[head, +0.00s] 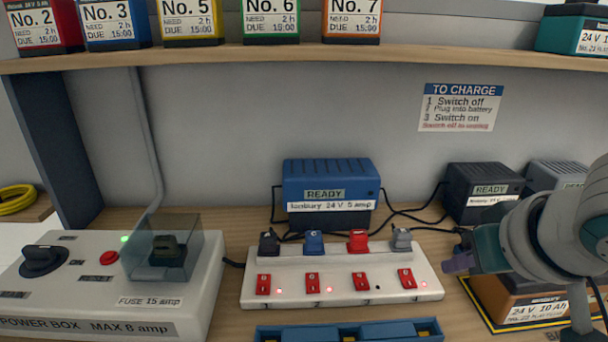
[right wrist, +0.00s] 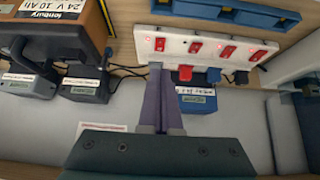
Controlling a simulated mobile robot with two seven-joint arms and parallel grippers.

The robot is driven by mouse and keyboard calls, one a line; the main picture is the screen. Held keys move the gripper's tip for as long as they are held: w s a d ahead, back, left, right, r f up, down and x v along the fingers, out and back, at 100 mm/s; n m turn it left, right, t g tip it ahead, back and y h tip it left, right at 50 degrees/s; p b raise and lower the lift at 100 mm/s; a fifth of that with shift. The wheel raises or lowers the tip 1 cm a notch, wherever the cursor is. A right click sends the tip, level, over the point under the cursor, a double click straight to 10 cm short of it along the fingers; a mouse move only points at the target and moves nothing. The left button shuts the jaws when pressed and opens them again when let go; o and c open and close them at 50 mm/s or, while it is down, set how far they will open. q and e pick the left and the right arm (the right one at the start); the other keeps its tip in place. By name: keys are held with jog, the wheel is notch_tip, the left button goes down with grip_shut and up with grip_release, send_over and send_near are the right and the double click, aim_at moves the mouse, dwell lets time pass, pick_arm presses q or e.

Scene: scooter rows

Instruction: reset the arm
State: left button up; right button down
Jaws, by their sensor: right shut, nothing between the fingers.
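My right gripper (head: 459,262) comes in from the right in the head view, just right of the white power strip (head: 342,290). In the right wrist view the right gripper (right wrist: 156,68) has its two purple fingers together with nothing between them, and the fingertips show near the strip's end. Behind the right arm sits a brown and black 24 V 10 Ah battery (head: 535,312), partly hidden by the arm; it also shows in the right wrist view (right wrist: 75,38). My left gripper is not in view.
A blue charger (head: 328,190) and dark chargers (head: 483,190) stand along the wall, cables between them. A power box (head: 95,290) with a clear cover is at left. A blue tray (head: 350,332) lies in front. A shelf (head: 300,54) with batteries runs above.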

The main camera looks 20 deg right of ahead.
jog(key=s+a+r+n+g+y+p, duration=0.15)
jog(key=s+a+r+p, duration=0.3)
jog(key=s, duration=0.55)
jog(key=s+a+r+n+g+y+p, duration=0.1)
jog(key=s+a+r+n+g+p, duration=0.3)
jog(key=s, duration=0.5)
notch_tip(320, 180, up, 36)
jog(key=t+p, duration=0.1)
jog(key=p, duration=3.6)
jog(key=shift+w+a+r+m+t+p, duration=0.15)
jog(key=shift+w+a+m+t+p, duration=0.1)
jog(key=shift+w+m+t+p, duration=0.15)
jog(key=shift+s+h, duration=0.1)
jog(key=shift+h, duration=0.15)
